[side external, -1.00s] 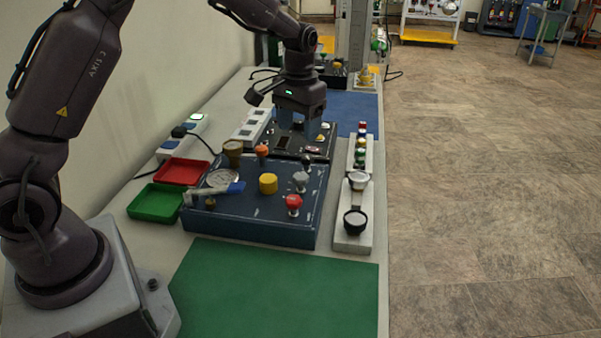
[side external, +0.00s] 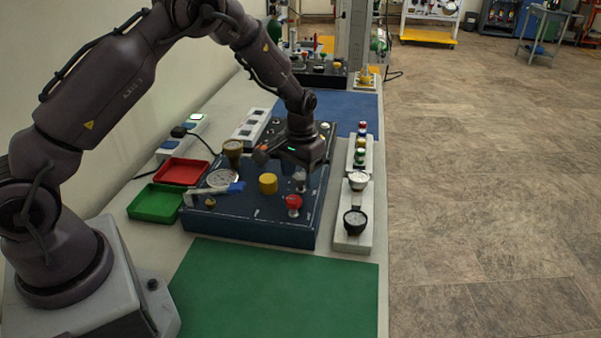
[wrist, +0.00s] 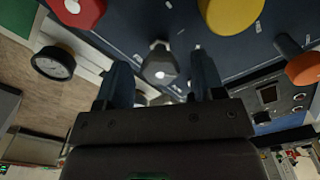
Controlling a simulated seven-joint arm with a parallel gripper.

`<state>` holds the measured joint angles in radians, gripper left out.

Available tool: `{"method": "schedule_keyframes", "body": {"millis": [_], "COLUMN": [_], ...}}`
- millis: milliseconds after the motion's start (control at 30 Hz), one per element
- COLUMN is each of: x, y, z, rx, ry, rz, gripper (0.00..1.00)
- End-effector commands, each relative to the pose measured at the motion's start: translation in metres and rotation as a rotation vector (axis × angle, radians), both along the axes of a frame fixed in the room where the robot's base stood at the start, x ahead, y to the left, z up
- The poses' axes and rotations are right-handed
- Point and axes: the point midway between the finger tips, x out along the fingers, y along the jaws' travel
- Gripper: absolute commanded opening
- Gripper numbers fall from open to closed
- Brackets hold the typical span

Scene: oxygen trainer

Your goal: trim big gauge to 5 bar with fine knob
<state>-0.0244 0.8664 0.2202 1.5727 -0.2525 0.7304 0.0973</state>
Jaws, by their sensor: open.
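A large round gauge (side external: 222,178) is on the dark blue trainer panel (side external: 250,219); its reading is too small to make out. The panel carries a grey knob (side external: 300,186), a red knob (side external: 293,202), a yellow knob (side external: 268,183) and an orange knob (side external: 261,156). I cannot read which is the fine knob. My gripper (side external: 301,172) is over the right part of the panel, at the grey knob. In the wrist view its open fingers (wrist: 160,60) stand apart, with the grey knob (wrist: 161,70) showing between them. I cannot tell whether they touch it.
A blue-ended lever (side external: 225,189) lies across the panel's left side, near a brass knob (side external: 233,148). Small gauges (side external: 355,221) stand on a pale strip to the right. Red (side external: 182,172) and green (side external: 156,203) trays are left. The green mat (side external: 280,290) in front is clear.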

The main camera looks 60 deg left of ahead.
Motion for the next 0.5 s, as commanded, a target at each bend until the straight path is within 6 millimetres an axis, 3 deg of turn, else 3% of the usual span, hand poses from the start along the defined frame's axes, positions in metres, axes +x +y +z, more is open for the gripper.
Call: {"method": "schedule_keyframes", "body": {"millis": [200, 433, 500], "x": [0.0001, 0.0001, 0.0001], "y": [0.0000, 0.0000, 0.0000], "z": [-0.0004, -0.0001, -0.0001], "rx": [0.000, 0.000, 0.000], "ry": [0.000, 0.000, 0.000], "rz": [0.000, 0.000, 0.001], "gripper": [0.63, 0.13, 0.13]}}
